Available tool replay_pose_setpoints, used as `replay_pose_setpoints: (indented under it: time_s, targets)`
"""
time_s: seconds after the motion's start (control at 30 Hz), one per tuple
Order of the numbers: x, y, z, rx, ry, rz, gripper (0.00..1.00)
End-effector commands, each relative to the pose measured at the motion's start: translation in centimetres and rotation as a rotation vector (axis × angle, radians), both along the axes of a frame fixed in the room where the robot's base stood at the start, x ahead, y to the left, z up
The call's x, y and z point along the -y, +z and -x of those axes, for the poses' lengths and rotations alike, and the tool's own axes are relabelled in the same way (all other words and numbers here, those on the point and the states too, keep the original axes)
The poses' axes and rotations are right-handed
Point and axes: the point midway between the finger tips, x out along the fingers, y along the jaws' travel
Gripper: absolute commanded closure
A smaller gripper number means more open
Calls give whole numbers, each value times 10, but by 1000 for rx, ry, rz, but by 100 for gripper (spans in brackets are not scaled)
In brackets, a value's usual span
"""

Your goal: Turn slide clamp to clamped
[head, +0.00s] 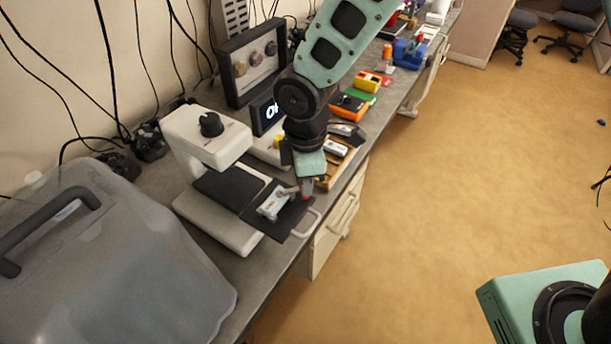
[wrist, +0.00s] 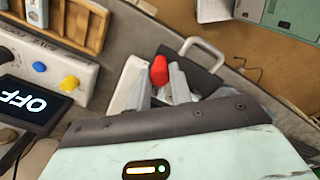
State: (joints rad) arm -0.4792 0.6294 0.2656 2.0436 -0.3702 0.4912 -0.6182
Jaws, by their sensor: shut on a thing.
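The slide clamp (head: 271,204) is a small pale metal block with a lever, lying on a black sliding plate (head: 247,214) of a white press-like machine (head: 205,136). My gripper (head: 304,189) is over the right end of the clamp, and in the wrist view my gripper (wrist: 163,86) is shut on the red tip. The fingers hide part of the lever, so its exact angle is hard to tell.
A display (wrist: 28,103) reads OFF, beside blue and yellow buttons.

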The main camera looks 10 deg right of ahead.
Motion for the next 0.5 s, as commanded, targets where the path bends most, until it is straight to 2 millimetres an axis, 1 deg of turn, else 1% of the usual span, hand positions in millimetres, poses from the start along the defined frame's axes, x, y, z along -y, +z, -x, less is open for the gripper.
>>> replay_pose_setpoints:
  time_s: [0.03,0.07,0.1,0.13,0.4,0.5]
  targets:
    - [-1,1,-1,3,1,-1,100]
    - [-1,1,-1,3,1,-1,73]
    - [-1,1,-1,3,1,-1,62]
    - [0,1,-1,3,0,-1,57]
    - [0,1,0,1,0,-1,57]
    - [0,5,-1,3,-2,-2,57]
